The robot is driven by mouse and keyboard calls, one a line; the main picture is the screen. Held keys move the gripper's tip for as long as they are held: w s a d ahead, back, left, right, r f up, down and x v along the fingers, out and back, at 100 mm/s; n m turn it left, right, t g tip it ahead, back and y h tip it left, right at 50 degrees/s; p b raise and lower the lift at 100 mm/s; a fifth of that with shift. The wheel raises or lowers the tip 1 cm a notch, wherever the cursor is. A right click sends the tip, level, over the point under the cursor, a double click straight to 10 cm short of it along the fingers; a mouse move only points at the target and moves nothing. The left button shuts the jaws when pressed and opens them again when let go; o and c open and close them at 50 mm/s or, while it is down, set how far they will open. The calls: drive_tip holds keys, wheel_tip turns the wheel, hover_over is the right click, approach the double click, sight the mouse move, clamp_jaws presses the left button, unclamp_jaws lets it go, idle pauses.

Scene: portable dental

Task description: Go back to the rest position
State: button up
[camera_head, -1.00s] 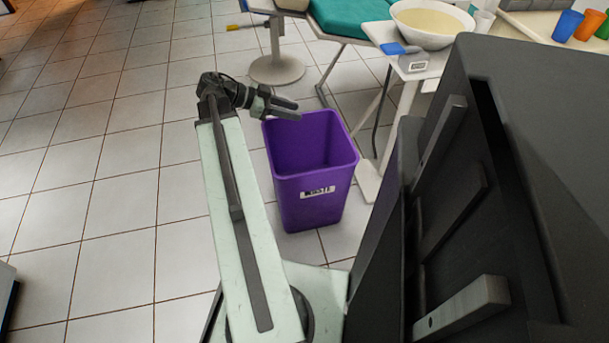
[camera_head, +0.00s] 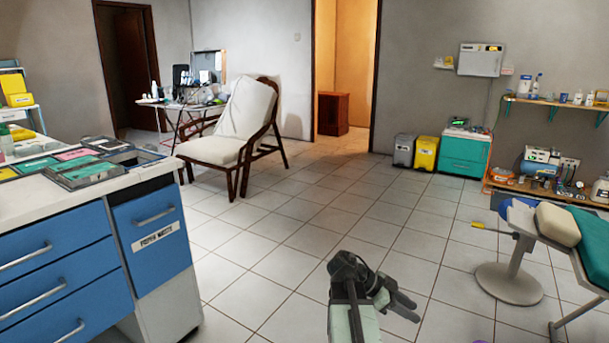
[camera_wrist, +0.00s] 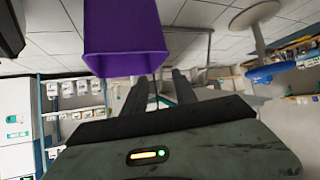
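My gripper (camera_head: 410,307) shows at the bottom of the head view, above the tiled floor, with my forearm below it. In the wrist view, my gripper (camera_wrist: 160,82) has its two dark fingers apart with a clear gap and nothing between them. The purple bin (camera_wrist: 125,42) fills the upper middle of the wrist view, beyond and beside the fingers. Only a sliver of the bin's rim (camera_head: 480,341) shows at the bottom edge of the head view.
A blue drawer cabinet (camera_head: 60,270) stands at left. A chair with white cushions (camera_head: 240,120) is further back. At right stand a teal dental chair (camera_head: 590,240) and its round grey base (camera_head: 510,283). The tiled floor (camera_head: 300,240) between is mostly clear.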

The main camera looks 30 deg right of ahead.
drive_tip(key=w+a+f+n+t+y+p, duration=0.1)
drive_tip(key=w+a+n+t, duration=0.15)
drive_tip(key=w+a, duration=0.45)
drive_tip(key=w+a+f+n+t+p, duration=0.1)
drive_tip(key=w+a+n, duration=0.3)
drive_tip(key=a, duration=0.6)
drive_tip(key=w+a+f+n+t+y+p, duration=0.15)
drive_tip(key=w+a+n, duration=0.3)
drive_tip(key=a, duration=0.45)
drive_tip(key=w+a+f+n+t+y, duration=0.1)
drive_tip(key=a+n+y, duration=0.2)
drive_tip(key=a+n, duration=0.55)
drive_tip(key=w+a+f+n+t+y, duration=0.1)
drive_tip(key=w+a+f+n+y, duration=0.15)
drive_tip(key=a+n, duration=0.65)
drive_tip(key=a+r+m+p, duration=0.2)
drive_tip(key=a+r+p, duration=0.1)
drive_tip(key=r+p, duration=3.5)
drive_tip(key=shift+s+r, duration=0.4)
drive_tip(key=shift+r, duration=0.05)
drive_tip(key=shift+m, duration=0.25)
